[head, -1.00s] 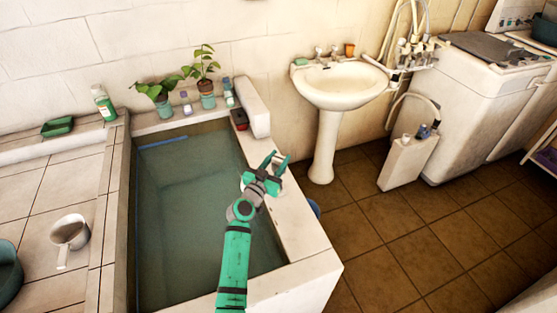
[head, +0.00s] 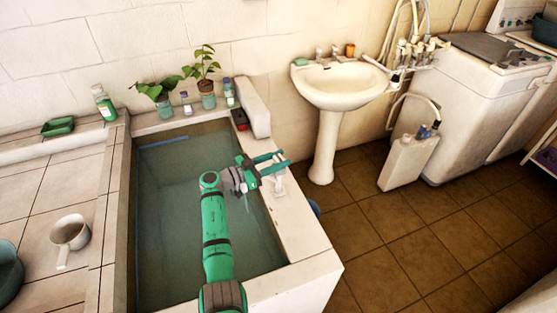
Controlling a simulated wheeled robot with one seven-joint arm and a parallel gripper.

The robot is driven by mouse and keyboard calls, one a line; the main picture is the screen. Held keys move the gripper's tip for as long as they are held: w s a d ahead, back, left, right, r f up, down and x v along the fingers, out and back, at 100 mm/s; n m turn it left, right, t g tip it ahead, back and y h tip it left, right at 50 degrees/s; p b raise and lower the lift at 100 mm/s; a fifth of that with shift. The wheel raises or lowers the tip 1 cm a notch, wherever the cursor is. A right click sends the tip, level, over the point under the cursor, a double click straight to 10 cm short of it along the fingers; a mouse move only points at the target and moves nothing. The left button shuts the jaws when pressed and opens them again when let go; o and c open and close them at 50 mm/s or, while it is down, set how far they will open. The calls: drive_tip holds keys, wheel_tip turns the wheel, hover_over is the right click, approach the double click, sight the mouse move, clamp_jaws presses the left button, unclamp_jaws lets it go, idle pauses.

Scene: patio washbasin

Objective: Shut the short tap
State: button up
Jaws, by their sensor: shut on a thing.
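A small whitish tap (head: 278,184) stands on the right rim of the water-filled tub, and I take it to be the short tap. My gripper (head: 281,163) reaches over this rim from the left, with its green fingers at the tap's top. It is shut on the upper part of the tap. The fingers hide most of that part, so I cannot tell how the handle is turned or whether water runs.
A white pedestal washbasin (head: 325,135) with two taps stands behind. Potted plants (head: 207,85) and bottles line the back ledge. A dipper (head: 69,232) sits on the left tiles.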

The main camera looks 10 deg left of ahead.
drive_tip(key=shift+d+f+m+g+h, duration=0.1)
drive_tip(key=shift+d+m+g+h, duration=0.05)
drive_tip(key=shift+m+g+h, duration=0.5)
drive_tip(key=shift+g, duration=0.25)
drive_tip(key=shift+d, duration=0.15)
drive_tip(key=o, duration=1.1)
drive_tip(key=shift+c, duration=0.2)
drive_tip(key=v, duration=1)
drive_tip(key=shift+a, duration=0.45)
drive_tip(key=shift+s+a, duration=0.15)
drive_tip(key=shift+a, duration=0.1)
